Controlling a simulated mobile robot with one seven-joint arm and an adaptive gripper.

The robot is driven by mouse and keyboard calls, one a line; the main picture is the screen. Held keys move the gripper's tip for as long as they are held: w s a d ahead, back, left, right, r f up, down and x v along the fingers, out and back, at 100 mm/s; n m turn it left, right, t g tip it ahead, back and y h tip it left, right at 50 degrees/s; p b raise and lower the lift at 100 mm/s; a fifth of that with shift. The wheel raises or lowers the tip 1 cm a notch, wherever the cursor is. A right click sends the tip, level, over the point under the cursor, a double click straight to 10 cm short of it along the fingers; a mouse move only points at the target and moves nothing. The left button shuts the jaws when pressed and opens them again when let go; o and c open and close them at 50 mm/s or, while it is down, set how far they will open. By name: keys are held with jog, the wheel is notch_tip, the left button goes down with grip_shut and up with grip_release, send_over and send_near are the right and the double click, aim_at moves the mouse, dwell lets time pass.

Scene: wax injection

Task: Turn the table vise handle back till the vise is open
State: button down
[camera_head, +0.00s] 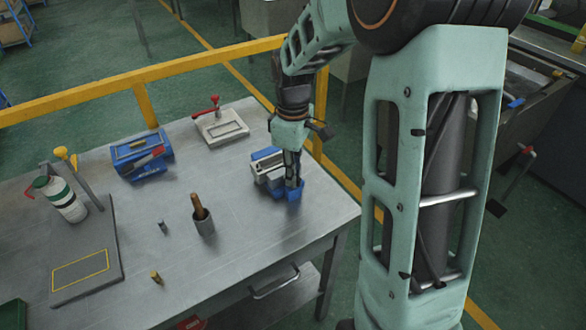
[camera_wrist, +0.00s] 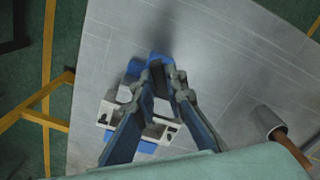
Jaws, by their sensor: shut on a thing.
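The table vise (camera_head: 263,170) stands on the metal table near its right side, with a blue body and pale grey jaws. In the wrist view the vise (camera_wrist: 150,124) lies below and between my fingers, partly covered by them. My gripper (camera_head: 293,183) points down at the right side of the vise. In the wrist view my fingers (camera_wrist: 166,80) come close together at the blue end of the vise, shut on the handle there. The handle itself is mostly hidden by the fingertips. How wide the jaws stand apart is hard to tell.
A grey cup with a wooden-handled tool (camera_head: 204,224) stands left of the vise. A yellow rail (camera_head: 80,95) runs behind the table.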

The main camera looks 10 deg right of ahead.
jog(key=n+p, duration=0.3)
jog(key=n, duration=0.2)
jog(key=shift+r+n, duration=0.15)
jog(key=shift+n, duration=0.15)
jog(key=n+p, duration=0.3)
jog(key=n, duration=0.1)
jog(key=shift+n, duration=0.4)
jog(key=c, duration=2)
grip_release()
jog(key=shift+o, duration=0.2)
jog(key=shift+f, duration=0.2)
